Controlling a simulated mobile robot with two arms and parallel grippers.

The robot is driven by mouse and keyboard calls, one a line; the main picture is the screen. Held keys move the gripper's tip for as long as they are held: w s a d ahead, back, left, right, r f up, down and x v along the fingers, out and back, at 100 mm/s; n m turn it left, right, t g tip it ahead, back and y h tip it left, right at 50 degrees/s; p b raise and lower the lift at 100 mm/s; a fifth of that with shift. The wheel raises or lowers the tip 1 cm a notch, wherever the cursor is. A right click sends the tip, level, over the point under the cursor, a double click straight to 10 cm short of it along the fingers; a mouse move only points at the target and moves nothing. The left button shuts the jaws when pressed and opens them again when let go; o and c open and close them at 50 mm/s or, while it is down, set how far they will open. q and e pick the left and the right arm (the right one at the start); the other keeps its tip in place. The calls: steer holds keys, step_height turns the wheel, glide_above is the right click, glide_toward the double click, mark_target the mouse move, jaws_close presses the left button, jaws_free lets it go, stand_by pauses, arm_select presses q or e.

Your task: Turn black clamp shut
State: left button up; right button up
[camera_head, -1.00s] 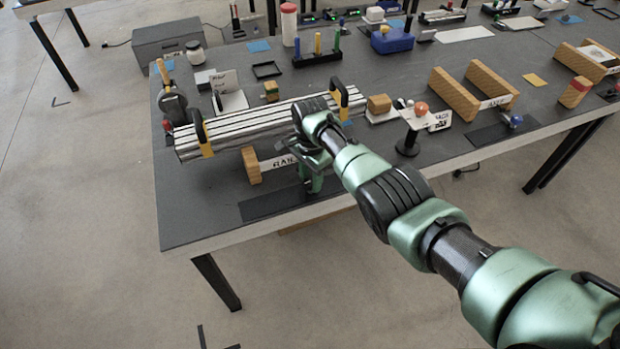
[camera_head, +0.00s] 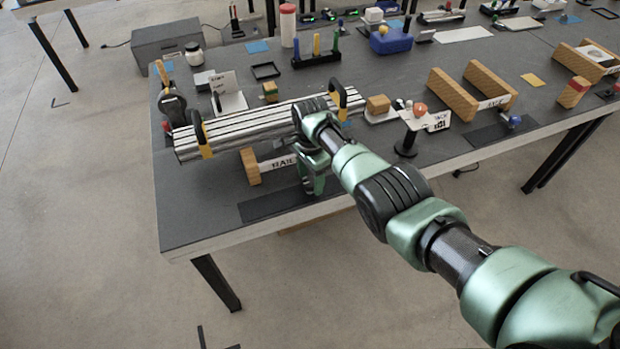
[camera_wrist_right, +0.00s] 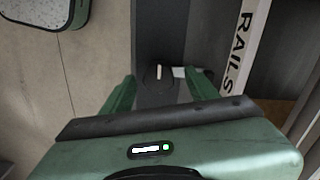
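A black clamp (camera_wrist_right: 158,78), round with a pale bar across its top, sits on a dark strip in the right wrist view. My right gripper (camera_wrist_right: 160,84) is open, with one green finger on each side of the clamp. I cannot tell whether the fingers touch it. In the head view my right gripper (camera_head: 314,187) points down at the table's front edge, beside the silver rails (camera_head: 245,125). The clamp is hidden there behind the gripper and arm. My left gripper is not in view.
Black-and-yellow handles (camera_head: 200,135) stand up from the rails. A dark mat (camera_head: 270,206) lies along the front edge. A small stand (camera_head: 406,145) is to the right.

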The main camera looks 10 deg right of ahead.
mark_target(310, 181)
steer(key=shift+r+p, duration=0.75)
steer(key=shift+r, duration=3.1)
